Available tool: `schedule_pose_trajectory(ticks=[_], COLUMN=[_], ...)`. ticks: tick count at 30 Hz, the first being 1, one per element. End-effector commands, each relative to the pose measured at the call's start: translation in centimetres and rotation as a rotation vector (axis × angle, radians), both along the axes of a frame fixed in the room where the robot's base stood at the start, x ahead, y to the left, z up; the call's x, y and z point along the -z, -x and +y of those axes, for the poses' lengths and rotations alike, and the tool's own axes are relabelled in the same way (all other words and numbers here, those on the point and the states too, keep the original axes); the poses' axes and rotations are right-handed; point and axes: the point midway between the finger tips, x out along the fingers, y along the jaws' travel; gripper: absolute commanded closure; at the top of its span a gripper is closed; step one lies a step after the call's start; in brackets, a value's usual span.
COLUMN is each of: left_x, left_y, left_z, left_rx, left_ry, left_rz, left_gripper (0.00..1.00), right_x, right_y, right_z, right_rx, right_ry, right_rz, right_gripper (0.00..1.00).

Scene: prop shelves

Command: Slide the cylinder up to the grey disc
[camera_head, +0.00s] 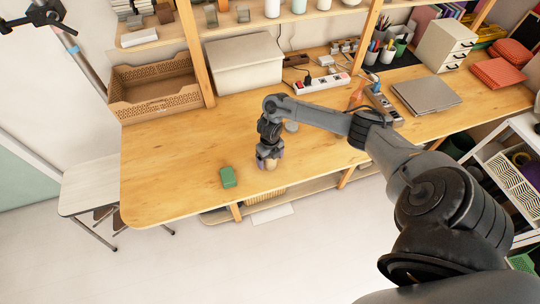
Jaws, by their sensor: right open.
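My right arm reaches in from the right over the wooden table. Its gripper (268,164) points down near the table's front edge. A small tan object (271,163), which looks like the cylinder, stands between or right at the open fingers; contact cannot be made out. A small grey round thing (291,127), likely the grey disc, lies on the table behind the gripper, partly hidden by my arm. My left gripper does not show.
A green block (228,177) lies left of the gripper near the front edge. A brown crate (155,98) and a white box (243,64) stand at the back left. A power strip (322,83) and a laptop (426,94) lie further right. The table's left part is clear.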

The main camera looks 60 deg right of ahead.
Motion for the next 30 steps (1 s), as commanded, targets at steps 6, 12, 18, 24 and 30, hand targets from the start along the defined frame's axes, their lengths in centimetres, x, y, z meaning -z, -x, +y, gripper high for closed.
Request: schedule_pose_trajectory(ticks=[6,12,18,24,30], left_x=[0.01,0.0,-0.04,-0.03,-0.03], left_y=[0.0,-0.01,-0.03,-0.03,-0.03], left_z=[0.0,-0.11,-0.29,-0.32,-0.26], left_rx=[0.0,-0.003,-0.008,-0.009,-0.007], left_ry=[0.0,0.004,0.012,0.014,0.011], left_rz=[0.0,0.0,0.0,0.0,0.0], left_gripper=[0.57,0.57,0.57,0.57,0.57], right_x=[0.22,0.21,0.19,0.18,0.17], right_y=[0.01,0.02,0.02,0.02,0.03], right_z=[-0.02,-0.01,-0.02,-0.04,-0.06], right_rx=[0.0,0.0,0.0,0.0,0.0], right_ry=[0.001,0.001,0.001,0.001,0.001], right_rz=[0.0,0.0,0.0,0.0,0.0], right_gripper=[0.14,0.25,0.56,0.86,0.94])
